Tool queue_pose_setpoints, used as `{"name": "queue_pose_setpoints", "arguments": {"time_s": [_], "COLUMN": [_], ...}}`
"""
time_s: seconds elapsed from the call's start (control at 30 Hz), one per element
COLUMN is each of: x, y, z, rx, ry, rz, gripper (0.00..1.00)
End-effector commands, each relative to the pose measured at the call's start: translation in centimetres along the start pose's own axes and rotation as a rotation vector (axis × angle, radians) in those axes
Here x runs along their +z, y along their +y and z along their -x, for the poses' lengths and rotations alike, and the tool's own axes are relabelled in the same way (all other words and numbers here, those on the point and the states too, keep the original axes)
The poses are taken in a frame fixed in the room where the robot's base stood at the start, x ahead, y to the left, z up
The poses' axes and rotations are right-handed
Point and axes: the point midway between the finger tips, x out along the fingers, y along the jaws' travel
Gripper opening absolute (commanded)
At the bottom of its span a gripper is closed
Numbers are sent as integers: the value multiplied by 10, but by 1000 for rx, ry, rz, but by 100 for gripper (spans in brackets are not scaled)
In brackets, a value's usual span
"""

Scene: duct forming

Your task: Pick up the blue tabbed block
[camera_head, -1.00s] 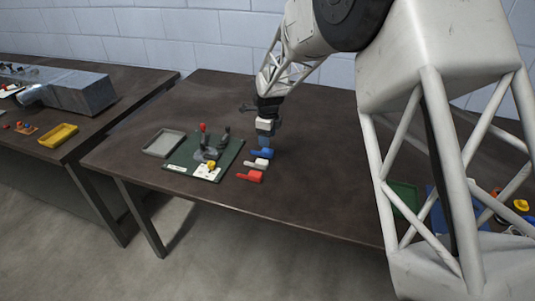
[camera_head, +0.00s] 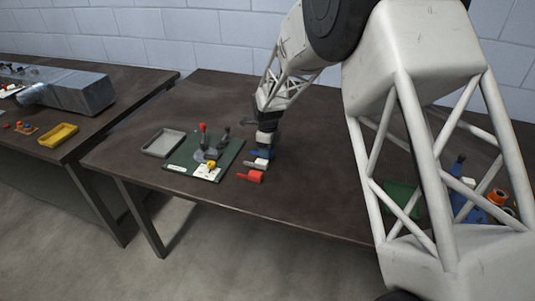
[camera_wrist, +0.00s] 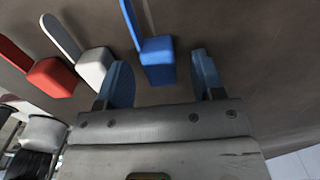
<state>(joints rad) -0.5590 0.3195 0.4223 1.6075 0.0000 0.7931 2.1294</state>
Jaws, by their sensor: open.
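The blue tabbed block (camera_wrist: 158,60) lies on the table in the wrist view, its long flat tab pointing to the top of the picture. My gripper (camera_wrist: 162,66) is open, with one blue finger on each side of the block's near end. The fingers look apart from the block, with more room on the right side. In the head view my gripper (camera_head: 264,153) is low over the table and mostly hides the blue block.
A white tabbed block (camera_wrist: 93,68) lies just left of my left finger. A red tabbed block (camera_wrist: 52,78) lies beyond it. A green board (camera_head: 232,150) with a clamp and a grey tray (camera_head: 163,142) stand to the left. The table behind is clear.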

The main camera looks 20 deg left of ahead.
Motion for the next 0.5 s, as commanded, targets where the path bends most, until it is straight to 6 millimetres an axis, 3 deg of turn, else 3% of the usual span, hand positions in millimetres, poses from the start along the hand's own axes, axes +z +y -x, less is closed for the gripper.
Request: {"name": "queue_pose_setpoints", "arguments": {"time_s": [0.17, 0.5], "x": [0, 0], "y": [0, 0], "z": [-12, -13], "rx": [-1, -1], "ry": [-1, -1], "rz": [0, 0], "gripper": [62, 62]}}
